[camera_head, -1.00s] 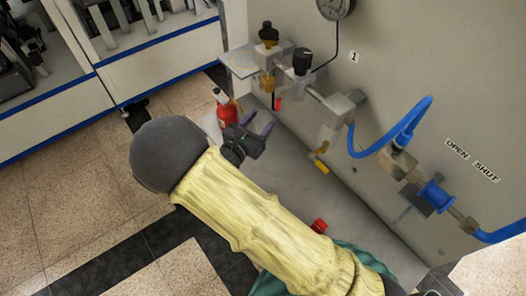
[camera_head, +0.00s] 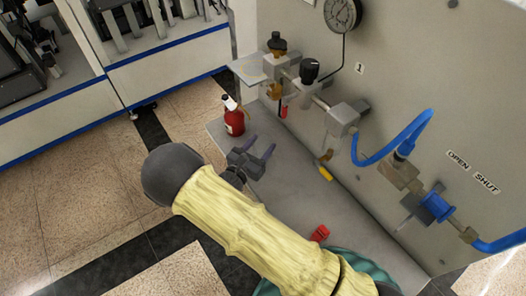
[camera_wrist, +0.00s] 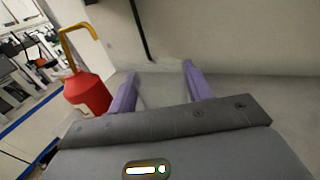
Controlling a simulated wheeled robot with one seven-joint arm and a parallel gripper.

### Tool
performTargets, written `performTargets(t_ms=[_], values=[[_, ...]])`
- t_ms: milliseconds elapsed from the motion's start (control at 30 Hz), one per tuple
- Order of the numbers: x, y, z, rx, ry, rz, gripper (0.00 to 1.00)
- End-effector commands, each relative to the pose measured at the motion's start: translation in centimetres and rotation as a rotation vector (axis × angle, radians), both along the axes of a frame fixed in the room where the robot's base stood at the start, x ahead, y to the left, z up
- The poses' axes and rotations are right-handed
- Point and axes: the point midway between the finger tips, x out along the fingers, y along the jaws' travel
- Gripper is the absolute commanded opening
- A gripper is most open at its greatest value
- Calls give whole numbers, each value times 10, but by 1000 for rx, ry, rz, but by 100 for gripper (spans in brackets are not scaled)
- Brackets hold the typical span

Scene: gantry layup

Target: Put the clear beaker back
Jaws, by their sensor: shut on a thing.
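My gripper (camera_head: 260,149) has two purple fingers and hangs over the grey ledge, right of and nearer than a red bottle. In the wrist view my gripper (camera_wrist: 158,88) is shut on the clear beaker (camera_wrist: 160,90), which shows only as a faint see-through patch between the fingers. In the head view the beaker is too faint to make out. I cannot tell whether its base touches the ledge.
The red bottle (camera_head: 234,118) stands on the ledge (camera_head: 290,190); it shows close on the left in the wrist view (camera_wrist: 88,94). A small red object (camera_head: 320,234) lies on the ledge nearby. Valves (camera_head: 343,118) and a blue hose (camera_head: 385,156) stick out from the grey wall.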

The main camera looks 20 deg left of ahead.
Motion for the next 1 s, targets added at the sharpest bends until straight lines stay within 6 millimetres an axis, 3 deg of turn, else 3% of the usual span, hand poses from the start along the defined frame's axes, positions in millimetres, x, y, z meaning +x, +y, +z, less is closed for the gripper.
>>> performTargets(t_ms=[233, 633, 667, 767, 1000], values=[[0, 0, -29, -2, 2, 1, 24], [-1, 1, -35, 0, 0, 3, 24], [-1, 1, -34, 0, 1, 3, 52], [-1, 1, -34, 0, 1, 2, 71], [-1, 1, -33, 0, 1, 2, 72]])
